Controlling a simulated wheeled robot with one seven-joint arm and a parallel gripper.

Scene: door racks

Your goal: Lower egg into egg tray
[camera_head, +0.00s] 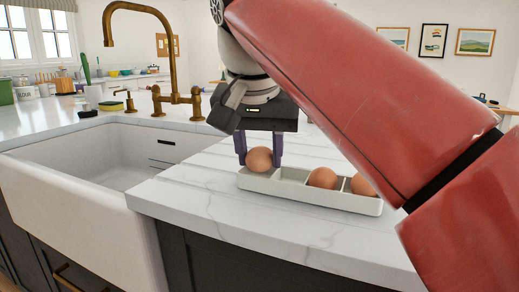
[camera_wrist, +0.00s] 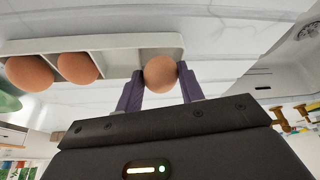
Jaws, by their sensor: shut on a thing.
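A brown egg (camera_head: 259,160) is held between the two purple fingers of my gripper (camera_head: 260,160). In the wrist view the egg (camera_wrist: 160,73) sits between the fingertips of my gripper (camera_wrist: 160,80). The white egg tray (camera_head: 300,192) stands on the counter, and the held egg is at its left end compartment in the head view. Its lower part overlaps the tray's rim, and I cannot tell whether it touches the tray. Two other brown eggs, one in the middle (camera_head: 322,178) and one at the right (camera_head: 361,186), sit in the tray. My arm partly covers the right one.
The white marble counter (camera_head: 200,205) is clear to the left of the tray. A white sink (camera_head: 85,185) with a brass faucet (camera_head: 165,60) lies further left. A sponge (camera_head: 110,105) is on the far rim.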

